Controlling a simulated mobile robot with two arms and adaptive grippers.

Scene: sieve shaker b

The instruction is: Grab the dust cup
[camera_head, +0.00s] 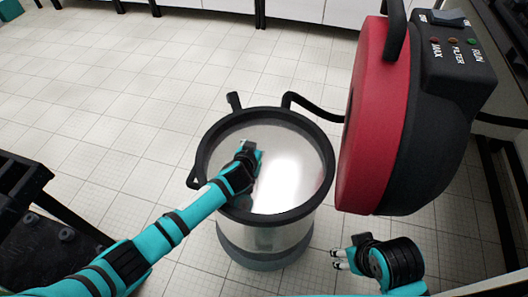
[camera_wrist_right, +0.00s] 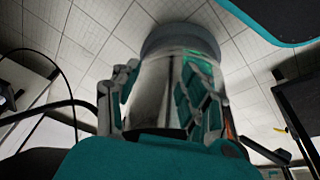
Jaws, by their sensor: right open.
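The dust cup (camera_head: 268,245) is a shiny metallic bucket with a black rim and grey base, standing upright on the floor with its top open. My left arm reaches across its near-left rim. My left gripper (camera_head: 249,150) is over the opening; its fingers are too small to judge. My right gripper (camera_head: 340,260) is open and empty, low at the right of the cup with a gap between them. In the right wrist view the cup (camera_wrist_right: 160,85) shows beyond and between the open fingers (camera_wrist_right: 158,95), its base at the top.
A large red and black vacuum head (camera_head: 375,110) with a handle and a labelled control panel stands right of the cup, above my right gripper. Dark equipment (camera_head: 30,215) sits at left. Tiled floor behind is clear.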

